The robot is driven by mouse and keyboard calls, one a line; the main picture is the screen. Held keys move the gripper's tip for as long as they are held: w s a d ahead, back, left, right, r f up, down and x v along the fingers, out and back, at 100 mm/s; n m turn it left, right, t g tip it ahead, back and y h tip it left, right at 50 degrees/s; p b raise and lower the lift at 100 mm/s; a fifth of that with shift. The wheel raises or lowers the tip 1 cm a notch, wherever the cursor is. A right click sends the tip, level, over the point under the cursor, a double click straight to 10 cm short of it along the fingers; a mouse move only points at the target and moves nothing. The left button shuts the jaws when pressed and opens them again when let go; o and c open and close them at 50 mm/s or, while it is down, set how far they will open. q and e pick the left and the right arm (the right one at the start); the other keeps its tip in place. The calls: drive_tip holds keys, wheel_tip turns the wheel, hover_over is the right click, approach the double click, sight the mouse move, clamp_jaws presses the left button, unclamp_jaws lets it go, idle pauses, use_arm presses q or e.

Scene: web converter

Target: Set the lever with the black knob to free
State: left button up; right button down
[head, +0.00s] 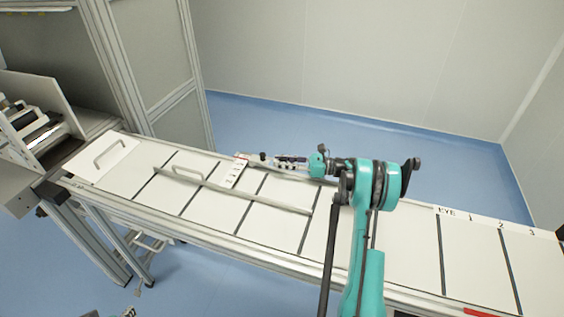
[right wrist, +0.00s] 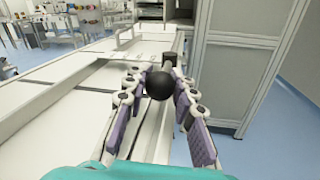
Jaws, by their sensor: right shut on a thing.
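My right gripper (head: 279,160) reaches left along the far edge of the white table in the head view. In the right wrist view its two purple-padded fingers (right wrist: 161,76) stand on either side of the round black knob (right wrist: 159,86) and are shut on it. The knob is between the fingers near their tips. Its lever is mostly hidden behind the knob and fingers, so its setting cannot be read. A small white label plate (head: 236,172) lies on the table left of the gripper; its lettering is too small to read.
The white panelled table (head: 210,208) has dark seams and a long grey bar (head: 240,195) across it. A handle (head: 110,152) stands at its left end. A grey cabinet (head: 148,60) rises behind the left part. Blue floor is open beyond the far edge.

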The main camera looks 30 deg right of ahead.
drive_tip(key=shift+s+a+m+t+h, duration=0.25)
drive_tip(key=shift+a+m+t+h, duration=0.15)
drive_tip(key=shift+m+t+h, duration=0.35)
drive_tip(key=c, duration=1.2)
unclamp_jaws()
drive_tip(key=shift+d, duration=0.1)
drive_tip(key=v, duration=1.2)
